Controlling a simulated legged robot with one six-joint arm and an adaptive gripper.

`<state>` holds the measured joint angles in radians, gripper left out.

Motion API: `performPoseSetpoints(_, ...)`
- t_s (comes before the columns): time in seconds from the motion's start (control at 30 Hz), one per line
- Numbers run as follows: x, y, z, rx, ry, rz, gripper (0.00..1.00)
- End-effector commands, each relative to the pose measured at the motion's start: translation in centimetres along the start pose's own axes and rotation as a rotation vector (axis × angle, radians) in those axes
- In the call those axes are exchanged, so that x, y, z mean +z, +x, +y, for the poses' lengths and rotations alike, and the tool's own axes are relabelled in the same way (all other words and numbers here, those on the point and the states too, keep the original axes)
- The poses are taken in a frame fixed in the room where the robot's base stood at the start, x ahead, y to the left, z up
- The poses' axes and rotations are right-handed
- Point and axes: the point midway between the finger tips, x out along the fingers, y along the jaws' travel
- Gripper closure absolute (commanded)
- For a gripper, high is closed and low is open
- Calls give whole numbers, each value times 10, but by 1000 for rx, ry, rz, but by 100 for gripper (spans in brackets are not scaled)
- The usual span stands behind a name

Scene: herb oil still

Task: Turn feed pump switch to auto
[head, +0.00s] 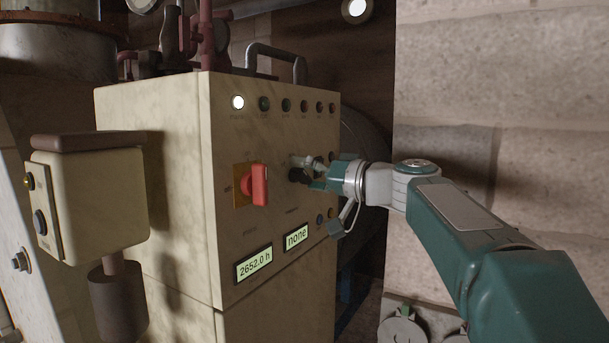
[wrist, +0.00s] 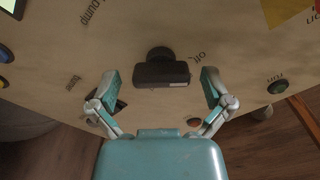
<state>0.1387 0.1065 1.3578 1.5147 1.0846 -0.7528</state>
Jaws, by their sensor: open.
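The pump switch, a black knob with a bar handle (wrist: 161,70), sits on the beige panel between my fingers in the wrist view. A pale mark shows on the bar's right end. My gripper (wrist: 159,80) is open, one finger on each side of the knob, with a visible gap on both sides. In the head view the black knob (head: 298,175) shows at my gripper (head: 312,172), partly covered by the fingers.
The cabinet (head: 155,200) carries a red rotary switch (head: 259,184) on a yellow plate left of my gripper. Above is a row of lamps, the leftmost (head: 238,102) lit white. Below are displays reading "2652.0 h" (head: 254,265) and "none" (head: 296,236). A stone wall (head: 500,90) stands right.

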Motion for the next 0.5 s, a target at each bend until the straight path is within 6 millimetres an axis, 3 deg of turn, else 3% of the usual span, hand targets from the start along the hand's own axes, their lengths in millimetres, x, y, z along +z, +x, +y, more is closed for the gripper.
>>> performPoseSetpoints(0.23,0,1,0,1,0,0,0)
performPoseSetpoints(0.4,0,1,0,1,0,0,76)
performPoseSetpoints(0.43,0,1,0,1,1,0,82)
performPoseSetpoints(0.5,0,1,1,1,1,0,82)
